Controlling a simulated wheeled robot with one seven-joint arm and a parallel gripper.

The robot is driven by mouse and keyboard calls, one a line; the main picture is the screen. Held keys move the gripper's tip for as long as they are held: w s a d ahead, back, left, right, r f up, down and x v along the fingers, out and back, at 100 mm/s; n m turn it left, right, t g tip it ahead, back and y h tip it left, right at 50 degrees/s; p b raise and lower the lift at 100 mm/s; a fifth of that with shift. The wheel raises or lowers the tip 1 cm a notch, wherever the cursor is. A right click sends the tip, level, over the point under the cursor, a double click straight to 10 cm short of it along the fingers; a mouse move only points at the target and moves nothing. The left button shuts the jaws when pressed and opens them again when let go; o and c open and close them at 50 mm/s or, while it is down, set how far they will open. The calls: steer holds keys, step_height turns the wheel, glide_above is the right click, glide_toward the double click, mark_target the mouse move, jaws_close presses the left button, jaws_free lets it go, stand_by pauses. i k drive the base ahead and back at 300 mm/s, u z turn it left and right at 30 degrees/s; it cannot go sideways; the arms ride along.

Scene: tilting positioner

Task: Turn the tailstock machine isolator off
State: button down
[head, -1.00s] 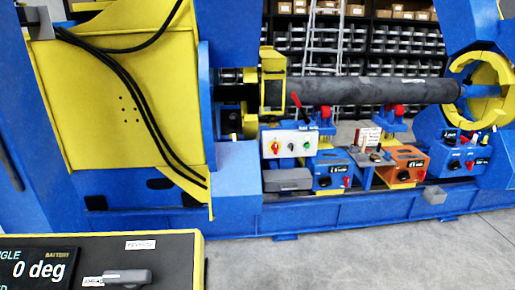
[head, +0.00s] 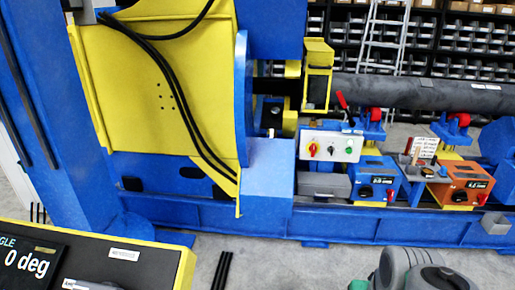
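A white control panel (head: 330,146) stands on the blue machine base and carries a red rotary knob on a yellow plate (head: 313,149), a dark knob and a green button. To its right are a blue box (head: 367,180) and an orange box (head: 462,186), each with a black rotary knob and a small red knob. Labels are too small to read, so I cannot tell which switch is the tailstock isolator. The yellow tailstock ring is out of view; only blue structure shows at the right edge. My gripper is not in view; a grey-green part of my arm shows at bottom right.
A console with an angle display reading 0 deg (head: 28,262) fills the bottom left. The blue machine base rail (head: 370,228) runs across the middle. A dark shaft (head: 425,93) lies above the boxes.

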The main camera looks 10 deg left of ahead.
mark_target(313, 148)
steer(key=z, duration=0.5)
steer(key=i, duration=2.25)
steer(key=u, duration=3.35)
